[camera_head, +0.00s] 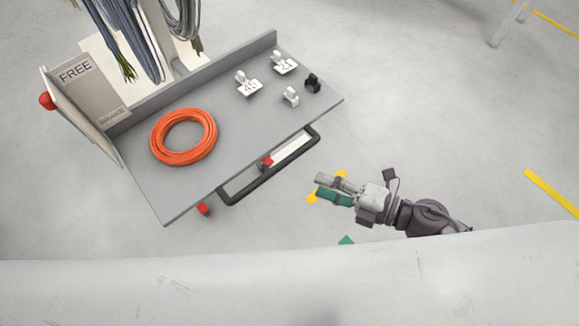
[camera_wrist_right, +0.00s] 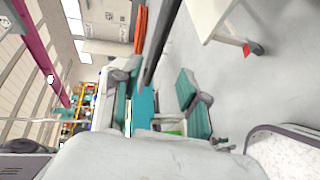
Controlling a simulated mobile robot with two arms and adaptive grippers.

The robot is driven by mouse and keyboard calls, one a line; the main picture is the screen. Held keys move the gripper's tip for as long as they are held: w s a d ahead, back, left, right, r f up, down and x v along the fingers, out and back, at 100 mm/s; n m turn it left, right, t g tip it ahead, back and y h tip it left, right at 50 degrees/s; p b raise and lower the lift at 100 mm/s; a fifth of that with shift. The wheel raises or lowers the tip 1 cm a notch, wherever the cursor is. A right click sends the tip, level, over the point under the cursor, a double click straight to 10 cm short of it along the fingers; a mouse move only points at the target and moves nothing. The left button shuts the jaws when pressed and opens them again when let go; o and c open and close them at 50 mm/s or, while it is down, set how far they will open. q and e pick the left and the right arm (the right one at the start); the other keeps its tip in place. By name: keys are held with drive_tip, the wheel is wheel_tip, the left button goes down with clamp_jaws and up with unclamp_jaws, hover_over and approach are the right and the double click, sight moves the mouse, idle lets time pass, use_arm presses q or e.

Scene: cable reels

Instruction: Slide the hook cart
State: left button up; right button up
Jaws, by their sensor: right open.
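The hook cart (camera_head: 240,107) has a grey top, with grey and blue cables hanging from a post at its far left. Its black handle (camera_head: 272,168) runs along the near edge. My right gripper (camera_head: 332,190) is open and empty, to the right of the handle's right end and apart from it in the head view. In the right wrist view its teal finger pads (camera_wrist_right: 163,96) stand apart, with a dark bar, perhaps the handle or cart edge, crossing beyond them. My left gripper is not in view.
On the cart top lie an orange cable coil (camera_head: 184,136), white tags marked 45 (camera_head: 249,87) and 21 (camera_head: 285,66), and small white and black clips. A "FREE" sign stands at left. A pale surface crosses the bottom of the head view.

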sight(276, 166)
drive_tip(key=p+x, duration=0.2)
drive_tip(key=x, duration=1)
drive_tip(key=shift+w+a+f, duration=0.15)
drive_tip(key=shift+w+a, duration=0.1)
drive_tip(key=shift+w, duration=0.05)
clamp_jaws()
